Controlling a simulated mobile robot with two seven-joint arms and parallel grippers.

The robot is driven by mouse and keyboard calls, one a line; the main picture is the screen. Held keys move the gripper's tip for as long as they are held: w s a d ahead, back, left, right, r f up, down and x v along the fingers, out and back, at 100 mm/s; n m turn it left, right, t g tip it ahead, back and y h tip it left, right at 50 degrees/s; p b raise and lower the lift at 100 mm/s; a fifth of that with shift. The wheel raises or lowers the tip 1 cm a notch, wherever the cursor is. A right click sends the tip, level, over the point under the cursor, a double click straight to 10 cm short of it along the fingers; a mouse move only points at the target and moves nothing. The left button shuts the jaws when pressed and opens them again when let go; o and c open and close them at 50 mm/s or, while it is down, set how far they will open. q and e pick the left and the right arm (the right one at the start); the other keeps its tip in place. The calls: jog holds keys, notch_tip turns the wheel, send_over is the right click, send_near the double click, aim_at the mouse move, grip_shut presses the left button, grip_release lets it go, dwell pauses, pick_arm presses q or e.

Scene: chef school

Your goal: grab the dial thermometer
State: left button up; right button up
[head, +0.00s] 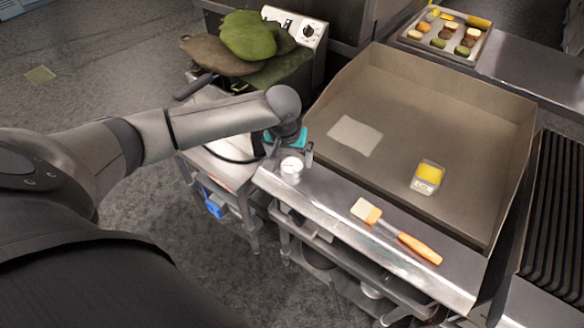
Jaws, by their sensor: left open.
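The dial thermometer (291,166) shows a round white face and sits at the left end of the steel front ledge (330,204). My left gripper (288,153) is right at it, with the fingers pointing down and one finger on each side of the dial. The fingers look apart, and I cannot tell whether they touch the thermometer. The lower part of the thermometer is hard to make out. My right gripper is not in the view.
A brush with an orange handle (419,249) lies on the same ledge to the right. Behind is a walled griddle (440,120) holding a yellow-filled container (428,177). A tray of small pastries (445,53) stands at the back. Green oven mitts (247,36) lie at the back left.

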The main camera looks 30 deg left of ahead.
aim_at(292, 165)
pick_arm(q)
jog(key=x, duration=0.4)
jog(key=shift+b, duration=0.4)
jog(key=shift+d, duration=0.1)
jog(key=c, duration=1.4)
